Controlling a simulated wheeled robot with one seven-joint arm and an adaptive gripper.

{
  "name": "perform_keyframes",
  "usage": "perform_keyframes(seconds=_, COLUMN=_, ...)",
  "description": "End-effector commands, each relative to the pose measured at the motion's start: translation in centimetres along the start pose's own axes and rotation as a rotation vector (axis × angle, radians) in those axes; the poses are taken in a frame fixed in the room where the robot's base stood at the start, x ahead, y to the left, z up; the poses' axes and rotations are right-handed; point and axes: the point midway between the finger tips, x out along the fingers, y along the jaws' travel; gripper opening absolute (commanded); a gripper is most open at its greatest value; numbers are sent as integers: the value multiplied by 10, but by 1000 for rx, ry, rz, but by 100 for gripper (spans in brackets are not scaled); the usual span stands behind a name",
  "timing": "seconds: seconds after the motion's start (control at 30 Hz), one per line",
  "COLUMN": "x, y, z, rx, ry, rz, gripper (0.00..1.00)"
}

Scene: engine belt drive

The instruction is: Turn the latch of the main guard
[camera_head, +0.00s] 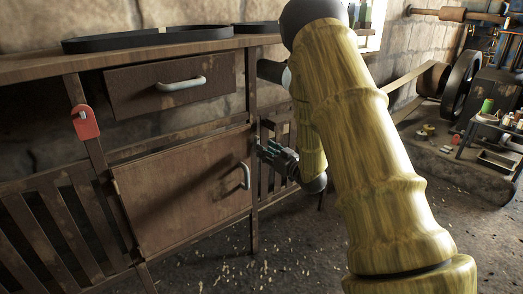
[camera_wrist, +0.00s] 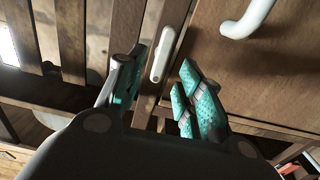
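A small pale latch (camera_wrist: 166,54) sits on the wooden post in the wrist view, beside a brown door panel (camera_wrist: 230,70). My gripper (camera_wrist: 162,68) is open, with its teal-padded fingers on either side of the latch's lower end; I cannot tell whether they touch it. In the head view my gripper (camera_head: 268,148) is at the post right of the brown cabinet door (camera_head: 180,190), and the latch is hidden there. A red plate with a pale latch-like piece (camera_head: 84,122) is on the left post. I cannot tell which part is the main guard.
A drawer with a pale handle (camera_head: 181,84) is above the door. Black belts (camera_head: 145,38) lie on the bench top. Machinery with a belt and wheel (camera_head: 462,82) stands at the right.

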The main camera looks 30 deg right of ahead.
Motion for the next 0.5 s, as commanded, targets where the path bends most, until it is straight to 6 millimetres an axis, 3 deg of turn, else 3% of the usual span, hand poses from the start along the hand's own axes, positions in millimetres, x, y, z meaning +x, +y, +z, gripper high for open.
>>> perform_keyframes(seconds=0.2, x=27, y=-1, z=1, rx=-1, ry=0, rz=-2, gripper=37)
perform_keyframes(seconds=0.5, x=38, y=0, z=0, rx=0, ry=0, rz=0, gripper=37)
